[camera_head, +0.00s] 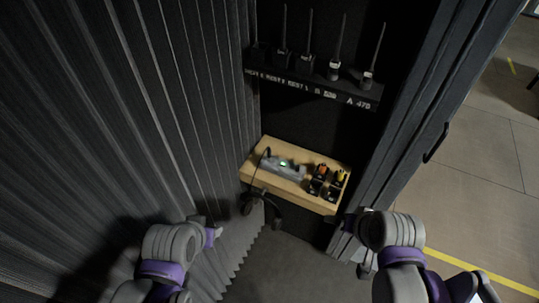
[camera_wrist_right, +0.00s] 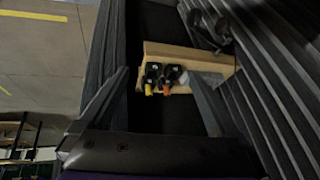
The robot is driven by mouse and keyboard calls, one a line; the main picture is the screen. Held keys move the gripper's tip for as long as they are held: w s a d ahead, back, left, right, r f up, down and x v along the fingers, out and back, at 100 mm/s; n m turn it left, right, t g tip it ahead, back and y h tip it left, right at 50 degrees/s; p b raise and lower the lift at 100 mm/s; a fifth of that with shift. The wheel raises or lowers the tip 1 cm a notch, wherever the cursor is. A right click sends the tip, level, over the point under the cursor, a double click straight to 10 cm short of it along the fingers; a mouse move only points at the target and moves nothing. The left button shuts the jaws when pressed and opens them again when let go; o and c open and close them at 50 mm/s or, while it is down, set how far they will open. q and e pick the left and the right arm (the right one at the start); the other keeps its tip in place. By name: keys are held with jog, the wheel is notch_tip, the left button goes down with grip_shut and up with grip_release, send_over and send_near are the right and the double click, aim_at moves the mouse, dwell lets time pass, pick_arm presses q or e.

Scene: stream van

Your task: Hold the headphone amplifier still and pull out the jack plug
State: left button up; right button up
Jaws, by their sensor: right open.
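The headphone amplifier (camera_head: 284,169) is a grey box with a small green light, lying on the wooden shelf (camera_head: 315,200). Part of it also shows in the right wrist view (camera_wrist_right: 206,78), partly behind a finger. A dark cable (camera_head: 262,160) curves at its left end; the jack plug is too small to make out. Black headphones (camera_head: 262,205) hang below the shelf's front edge. My right gripper (camera_head: 350,234) is open and empty, apart from the shelf at its lower right. My left gripper (camera_head: 213,228) is low at the left, away from the amplifier; its jaws are unclear.
Black items with orange and yellow parts (camera_head: 324,181) stand on the shelf right of the amplifier. Several radios with antennas (camera_head: 335,67) stand on a rack above. A ribbed dark wall (camera_head: 150,100) bounds the left, a door frame (camera_head: 405,110) the right. Floor between my arms is clear.

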jog(key=w+a+f+m+g+y+b, duration=0.1)
jog(key=w+a+f+m+y+b, duration=0.15)
jog(key=w+m, duration=0.25)
jog(key=m+g+y+b, duration=0.1)
jog(key=m+y+b, duration=0.65)
jog(key=m, duration=0.65)
send_near(285, 166)
jog(key=shift+d+f+p, duration=0.3)
jog(key=shift+f+p, duration=0.1)
jog(key=shift+f, duration=0.05)
jog(key=shift+w+a+f+y, duration=0.2)
jog(key=shift+w+a+y, duration=0.05)
jog(key=shift+a+y, duration=0.05)
jog(key=b+x, duration=0.2)
jog(key=x, duration=0.7)
jog(key=shift+a, duration=0.15)
pick_arm(q)
jog(key=s+f, duration=0.3)
jog(key=f, duration=0.5)
jog(key=s+f+g, duration=0.1)
jog(key=s+f, duration=0.1)
jog(key=f, duration=0.6)
jog(key=shift+s, duration=0.4)
pick_arm(e)
jog(key=shift+w, duration=0.1)
